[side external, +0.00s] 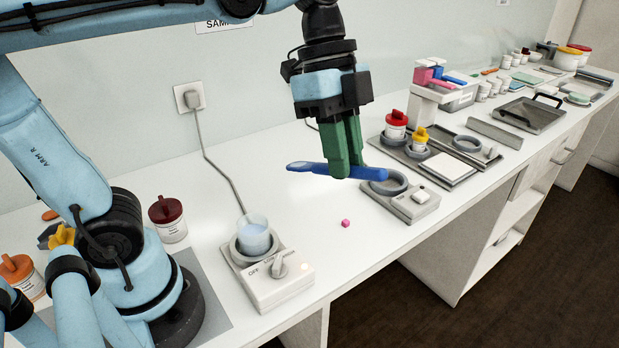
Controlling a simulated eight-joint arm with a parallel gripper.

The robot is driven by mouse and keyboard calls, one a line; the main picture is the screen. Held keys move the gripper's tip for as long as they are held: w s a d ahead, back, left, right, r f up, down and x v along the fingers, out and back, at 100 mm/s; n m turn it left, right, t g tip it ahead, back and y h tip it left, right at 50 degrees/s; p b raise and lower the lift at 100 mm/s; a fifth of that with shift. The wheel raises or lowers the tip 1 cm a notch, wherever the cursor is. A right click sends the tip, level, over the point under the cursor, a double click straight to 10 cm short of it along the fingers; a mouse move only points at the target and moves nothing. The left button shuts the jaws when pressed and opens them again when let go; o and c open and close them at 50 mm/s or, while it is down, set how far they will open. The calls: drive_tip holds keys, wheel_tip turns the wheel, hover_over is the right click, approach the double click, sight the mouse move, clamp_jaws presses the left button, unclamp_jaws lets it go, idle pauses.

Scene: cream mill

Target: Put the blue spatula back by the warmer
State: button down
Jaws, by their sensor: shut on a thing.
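The blue spatula (312,168) is held roughly level in the air, its long axis running left to right in the picture. My gripper (343,165) points down with green fingers shut around the spatula near its middle. The warmer (277,290) is a white box with a knob, at the lower left of the spatula. A cup of pale liquid (254,238) sits in the ring on the warmer. The spatula is above the bench, apart from the warmer. Its right end overlaps a grey ring in the picture; I cannot tell whether they touch.
A device with a grey ring (411,203) stands right of my gripper. A dark-red-lidded jar (168,218) stands left of the warmer. The bench between warmer and ring device is mostly clear. A cord runs to the wall socket (188,97).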

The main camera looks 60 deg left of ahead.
drive_tip(key=w+d+r+m+y, duration=0.1)
drive_tip(key=d+m+y, duration=0.2)
drive_tip(key=d, duration=0.4)
wheel_tip(320, 180, down, 13)
drive_tip(key=y, duration=0.1)
drive_tip(key=w+a+f, duration=0.4)
drive_tip(key=w+a, duration=0.1)
drive_tip(key=w+a+f, duration=0.2)
drive_tip(key=w+f, duration=0.1)
drive_tip(key=shift+w+a, duration=0.2)
drive_tip(key=shift+a, duration=0.2)
drive_tip(key=shift+f, duration=2.05)
drive_tip(key=c, duration=1.5)
unclamp_jaws()
drive_tip(key=shift+f, duration=0.15)
drive_tip(key=o, duration=0.5)
drive_tip(key=shift+c, duration=0.2)
